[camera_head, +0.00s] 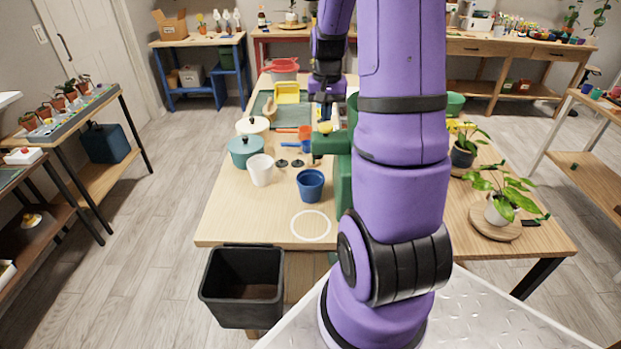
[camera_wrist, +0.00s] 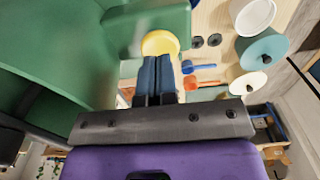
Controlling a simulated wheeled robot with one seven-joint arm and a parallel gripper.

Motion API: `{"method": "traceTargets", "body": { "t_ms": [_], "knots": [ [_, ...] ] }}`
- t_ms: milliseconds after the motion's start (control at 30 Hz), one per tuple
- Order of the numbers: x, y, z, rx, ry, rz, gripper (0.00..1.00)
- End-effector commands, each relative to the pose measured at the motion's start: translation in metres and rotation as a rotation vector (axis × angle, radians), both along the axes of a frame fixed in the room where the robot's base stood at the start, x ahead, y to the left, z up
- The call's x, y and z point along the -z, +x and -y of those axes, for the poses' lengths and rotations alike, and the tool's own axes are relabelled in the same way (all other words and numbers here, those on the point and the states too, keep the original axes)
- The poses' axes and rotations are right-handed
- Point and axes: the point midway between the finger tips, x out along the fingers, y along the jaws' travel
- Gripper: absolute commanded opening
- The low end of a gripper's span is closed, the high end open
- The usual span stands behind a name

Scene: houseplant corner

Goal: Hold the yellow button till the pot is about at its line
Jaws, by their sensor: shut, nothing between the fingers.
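The yellow button (camera_head: 325,127) sits on the green dispenser (camera_head: 334,144), largely hidden behind my arm. In the wrist view the round yellow button (camera_wrist: 160,42) is at the tips of my gripper (camera_wrist: 157,60), on the arm of the dispenser (camera_wrist: 60,50). My gripper (camera_head: 325,112) is shut and empty, with its fingertips at the button's edge; I cannot tell whether they press it. A blue pot (camera_head: 311,185) stands upright on the table left of the dispenser. Its fill level and any line are not readable.
A white cup (camera_head: 260,170), a teal lidded pot (camera_head: 245,150) and a white ring (camera_head: 310,226) are on the table's left. Small dark discs, orange and blue scoops lie behind. Potted plants (camera_head: 502,207) stand at right. A black bin (camera_head: 243,287) is in front.

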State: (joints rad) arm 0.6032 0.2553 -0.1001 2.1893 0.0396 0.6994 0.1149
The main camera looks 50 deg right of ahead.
Motion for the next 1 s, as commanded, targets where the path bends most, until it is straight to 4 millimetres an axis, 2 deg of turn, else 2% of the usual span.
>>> {"method": "traceTargets", "body": {
  "t_ms": [1000],
  "knots": [
    [0.032, 0.000, 0.000, 0.000, 0.000, 0.000, 0.00]
  ]
}}
